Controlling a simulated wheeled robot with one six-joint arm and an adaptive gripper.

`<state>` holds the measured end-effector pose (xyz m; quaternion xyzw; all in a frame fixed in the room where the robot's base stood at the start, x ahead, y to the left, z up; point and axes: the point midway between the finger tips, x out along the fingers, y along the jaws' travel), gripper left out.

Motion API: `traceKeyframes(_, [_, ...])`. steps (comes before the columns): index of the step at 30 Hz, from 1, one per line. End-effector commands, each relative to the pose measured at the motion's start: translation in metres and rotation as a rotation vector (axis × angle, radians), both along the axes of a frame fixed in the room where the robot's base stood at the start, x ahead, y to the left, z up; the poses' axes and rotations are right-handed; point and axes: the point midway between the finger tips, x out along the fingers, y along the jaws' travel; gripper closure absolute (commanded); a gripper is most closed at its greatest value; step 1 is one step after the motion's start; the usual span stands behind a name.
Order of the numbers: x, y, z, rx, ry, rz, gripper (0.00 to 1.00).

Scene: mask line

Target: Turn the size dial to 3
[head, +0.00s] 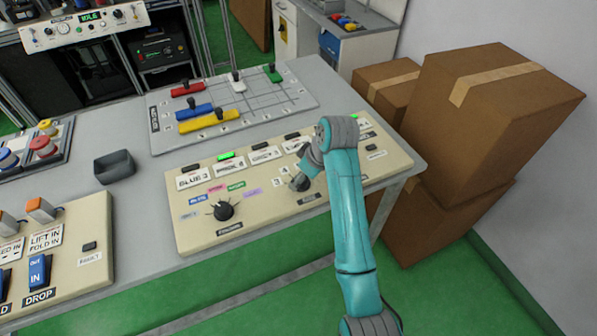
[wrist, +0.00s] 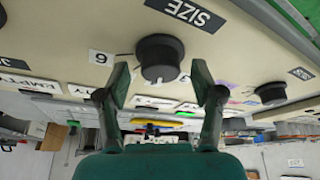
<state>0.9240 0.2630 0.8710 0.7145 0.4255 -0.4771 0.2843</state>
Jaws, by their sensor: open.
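The size dial (wrist: 160,57) is a round black knob beside a black SIZE label (wrist: 185,12) in the wrist view. A white mark shows at its lower edge, but I cannot tell which number it points to. A white number tag (wrist: 101,57) sits left of it. My gripper (wrist: 160,76) is open, with one finger on each side of the knob; I cannot tell whether they touch it. In the head view my gripper (head: 300,183) is over the cream panel (head: 262,217) and hides most of the dial. Small number tags (head: 279,177) show left of it.
Another black dial (head: 223,210) with coloured labels is left on the same panel. A row of labelled indicators (head: 262,153) runs behind. A board with coloured sliders (head: 235,105) stands farther back. Cardboard boxes (head: 480,130) stand close on the right. A grey tray (head: 114,167) is left.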

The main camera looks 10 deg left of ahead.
Motion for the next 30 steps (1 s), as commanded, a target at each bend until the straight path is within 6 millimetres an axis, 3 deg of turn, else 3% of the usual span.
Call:
traceKeyframes(8, [-0.0005,-0.0003,-0.0015,0.0,0.0,0.0,0.33])
traceKeyframes(15, [-0.0006,-0.0002,-0.0015,0.0,0.0,0.0,0.91])
traceKeyframes(16, [-0.0006,-0.0002,-0.0015,0.0,0.0,0.0,0.93])
traceKeyframes(30, [0.0002,-0.0007,-0.0014,-0.001,0.003,0.116,0.93])
